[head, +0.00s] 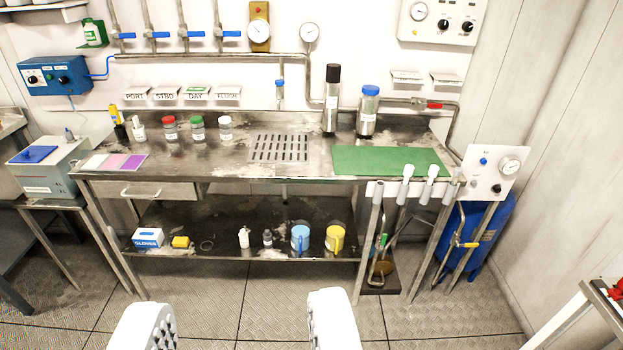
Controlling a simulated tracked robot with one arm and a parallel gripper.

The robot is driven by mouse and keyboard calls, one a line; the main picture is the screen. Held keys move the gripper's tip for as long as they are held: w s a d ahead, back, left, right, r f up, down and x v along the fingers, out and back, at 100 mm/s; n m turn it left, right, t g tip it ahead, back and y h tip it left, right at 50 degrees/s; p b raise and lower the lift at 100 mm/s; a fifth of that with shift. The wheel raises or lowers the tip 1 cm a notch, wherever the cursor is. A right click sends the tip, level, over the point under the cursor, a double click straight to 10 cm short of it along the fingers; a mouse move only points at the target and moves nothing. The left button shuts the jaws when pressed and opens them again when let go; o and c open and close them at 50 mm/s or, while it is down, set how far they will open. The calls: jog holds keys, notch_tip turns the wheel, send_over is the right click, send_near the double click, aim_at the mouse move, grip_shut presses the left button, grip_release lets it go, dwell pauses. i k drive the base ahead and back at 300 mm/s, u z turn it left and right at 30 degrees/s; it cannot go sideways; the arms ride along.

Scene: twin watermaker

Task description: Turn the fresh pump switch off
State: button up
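No switch can be read as the fresh pump switch; the labels are too small. A white wall panel (439,22) at top right has a round gauge and two black knobs (455,24). A smaller white panel (495,172) at the bench's right end has a gauge, a blue button and a dark knob (475,188). A blue box (53,76) on the left wall also carries dark knobs. My gripper (238,325) is open and empty at the bottom edge, its two white fingers wide apart, well in front of the bench and touching nothing.
A steel bench (215,180) with a lower shelf spans the middle, carrying bottles, a green mat (390,161) and a drain grate. A blue tank (490,235) stands at right. A white-framed table (575,325) edges in at lower right. The floor before the bench is clear.

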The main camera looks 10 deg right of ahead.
aim_at(466, 26)
jog(key=u, duration=0.05)
jog(key=i, duration=1.8)
jog(key=z, duration=1.15)
jog(key=i, duration=1.75)
jog(key=z, duration=0.25)
